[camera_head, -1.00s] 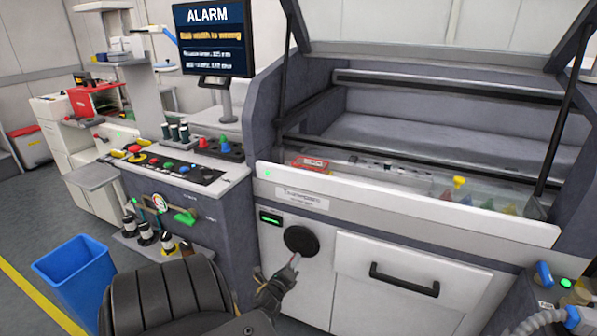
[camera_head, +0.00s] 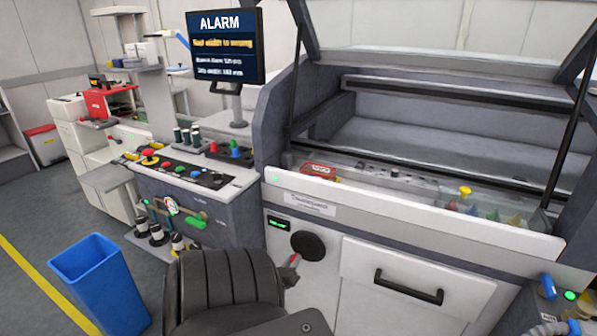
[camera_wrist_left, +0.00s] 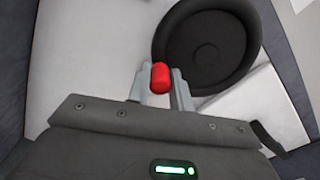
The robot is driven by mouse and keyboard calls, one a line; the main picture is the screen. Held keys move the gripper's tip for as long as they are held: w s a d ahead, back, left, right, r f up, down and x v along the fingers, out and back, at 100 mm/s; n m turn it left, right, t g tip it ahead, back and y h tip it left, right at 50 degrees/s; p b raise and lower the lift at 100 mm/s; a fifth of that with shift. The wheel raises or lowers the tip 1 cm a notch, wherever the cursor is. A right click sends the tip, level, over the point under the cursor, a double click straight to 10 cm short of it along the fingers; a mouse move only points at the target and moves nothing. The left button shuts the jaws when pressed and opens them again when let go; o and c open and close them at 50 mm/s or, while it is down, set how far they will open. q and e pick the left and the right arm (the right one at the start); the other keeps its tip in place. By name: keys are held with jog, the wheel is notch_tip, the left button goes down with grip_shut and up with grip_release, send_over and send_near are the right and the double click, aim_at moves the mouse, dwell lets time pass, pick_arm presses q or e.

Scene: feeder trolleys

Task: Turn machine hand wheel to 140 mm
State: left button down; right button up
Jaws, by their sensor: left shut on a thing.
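The black round hand wheel (camera_head: 307,246) sits on the white front panel of the machine; it also shows in the wrist view (camera_wrist_left: 207,48). Its red handle (camera_wrist_left: 160,77) is at the wheel's lower-left rim and stands between the fingers of my left gripper (camera_wrist_left: 160,88), which is shut on it. In the head view my dark left arm hides most of the gripper (camera_head: 290,272); the red handle tip shows beside it. A small green readout (camera_head: 279,223) is above left of the wheel, too small to read. My right gripper is not in view.
An alarm screen (camera_head: 224,46) says the rail width is wrong; its smaller lines are blurred. A drawer with a black handle (camera_head: 408,287) is right of the wheel. A control desk (camera_head: 190,178) stands left, with a blue bin (camera_head: 97,285) on the floor.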

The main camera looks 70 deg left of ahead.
pick_arm(q)
jog(key=c, duration=1.3)
grip_release()
jog(key=shift+o, duration=0.2)
jog(key=p+v, duration=0.1)
jog(key=v, duration=1)
jog(key=shift+f, duration=0.1)
